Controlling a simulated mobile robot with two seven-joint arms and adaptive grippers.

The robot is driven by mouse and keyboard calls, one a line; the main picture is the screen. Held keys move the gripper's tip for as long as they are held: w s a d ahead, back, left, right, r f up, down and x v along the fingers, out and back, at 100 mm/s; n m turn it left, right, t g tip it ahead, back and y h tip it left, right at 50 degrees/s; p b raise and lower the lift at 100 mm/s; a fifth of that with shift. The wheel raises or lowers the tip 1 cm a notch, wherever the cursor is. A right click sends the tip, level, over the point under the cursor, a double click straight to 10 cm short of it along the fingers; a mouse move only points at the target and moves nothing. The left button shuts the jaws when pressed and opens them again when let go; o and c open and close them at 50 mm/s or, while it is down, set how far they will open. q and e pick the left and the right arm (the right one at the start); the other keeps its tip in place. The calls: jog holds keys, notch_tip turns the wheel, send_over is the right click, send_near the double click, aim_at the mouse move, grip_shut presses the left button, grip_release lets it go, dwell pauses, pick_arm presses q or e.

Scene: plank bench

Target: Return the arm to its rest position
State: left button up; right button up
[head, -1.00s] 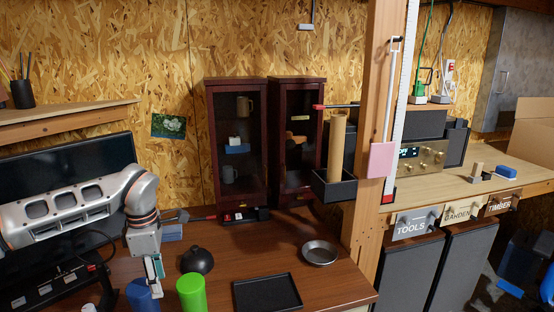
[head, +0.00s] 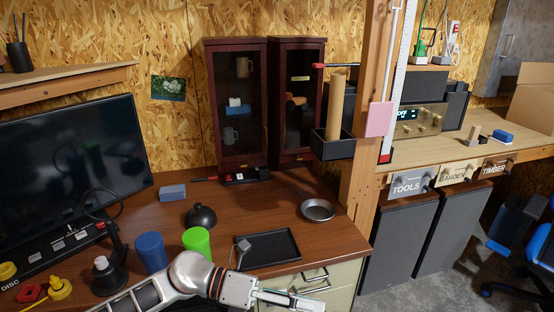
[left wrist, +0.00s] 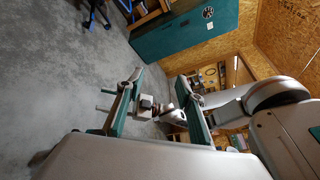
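My left arm comes in low in the head view, and my left gripper (head: 292,301) points right, in front of the bench's front edge and the drawers. In the left wrist view its two green-padded fingers (left wrist: 158,106) stand apart with nothing clearly held between them. A pale, jointed shape shows beyond the fingers there; I cannot tell what it is. My right gripper is not recognisable in either view.
A black tray (head: 278,251) holds a small grey thing (head: 242,246) at its left end. A green cup (head: 197,241), blue cup (head: 150,252), black dome (head: 201,217) and metal bowl (head: 318,209) stand on the bench. Drawers (head: 325,281) lie below its edge.

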pick_arm(q)
jog(key=w+a+r+n+t+h, duration=0.2)
jog(key=w+r+n+t+h, duration=0.15)
jog(key=n+t, duration=0.95)
jog(key=w+a+f+n+t+y, duration=0.2)
jog(key=a+f+n+t+y, duration=0.5)
jog(key=n, duration=0.8)
jog(key=s+a+f+n+g+y, duration=0.3)
jog(key=s+a+f+n+y, duration=0.2)
jog(key=f, duration=0.6)
jog(key=s+a+f+n+g+y, duration=0.3)
jog(key=s+a+f+n, duration=0.4)
jog(key=a+f, duration=0.5)
jog(key=shift+s+f+n+g+y, duration=0.35)
jog(key=shift+s+y, duration=0.5)
jog(key=shift+s, duration=0.3)
jog(key=shift+a+r, duration=0.1)
jog(key=shift+r, duration=0.05)
